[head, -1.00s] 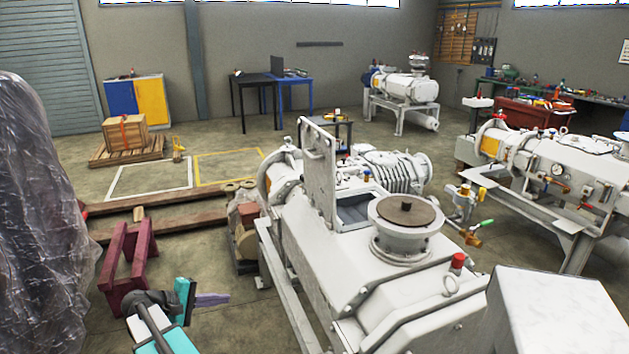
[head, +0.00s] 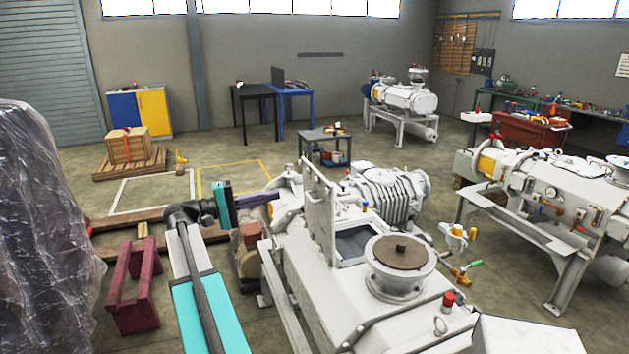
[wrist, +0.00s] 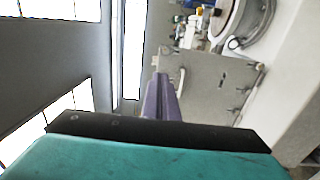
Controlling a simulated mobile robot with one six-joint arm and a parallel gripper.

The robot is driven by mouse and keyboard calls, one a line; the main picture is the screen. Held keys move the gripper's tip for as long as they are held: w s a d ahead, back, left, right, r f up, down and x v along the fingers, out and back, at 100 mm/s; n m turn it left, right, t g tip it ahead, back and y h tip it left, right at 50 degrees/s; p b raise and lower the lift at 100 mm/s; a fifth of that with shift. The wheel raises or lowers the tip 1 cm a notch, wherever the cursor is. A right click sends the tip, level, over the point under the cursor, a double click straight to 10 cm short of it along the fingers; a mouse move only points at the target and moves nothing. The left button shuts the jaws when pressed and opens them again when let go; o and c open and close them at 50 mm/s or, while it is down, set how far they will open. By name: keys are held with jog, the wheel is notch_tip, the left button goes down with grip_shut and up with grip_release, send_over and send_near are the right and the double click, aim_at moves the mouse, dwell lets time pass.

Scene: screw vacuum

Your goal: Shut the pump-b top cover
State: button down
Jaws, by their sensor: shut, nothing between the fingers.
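The pump-b top cover (head: 321,212) is a flat light-grey plate standing upright on the near white pump (head: 320,285). The opening (head: 357,243) beside its foot is uncovered. In the wrist view the cover (wrist: 208,82) appears as a grey plate with a small handle and fittings on its edge, beyond my fingers. My gripper (head: 277,196) is left of the cover, near its upper part, with its purple fingers shut and pointing right. The fingers (wrist: 160,84) also show in the wrist view, empty. A gap to the cover shows in the head view; its depth is unclear.
A round flange with a brown lid (head: 402,250) stands right of the opening. A ribbed white casing (head: 390,192) is behind the cover. A maroon stand (head: 132,290) and a plastic-wrapped object (head: 40,230) are at left. Another pump (head: 560,185) stands at right.

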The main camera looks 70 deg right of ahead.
dwell(0.4)
jog(key=p, duration=0.5)
send_near(326, 184)
jog(key=x, duration=0.5)
jog(key=shift+s+d+r, duration=0.1)
jog(key=shift+d+r, duration=0.05)
jog(key=shift+d, duration=0.1)
jog(key=shift+s+d+p, duration=0.3)
jog(key=shift+s+d, duration=0.05)
jog(key=shift+s, duration=0.05)
jog(key=shift+s, duration=0.15)
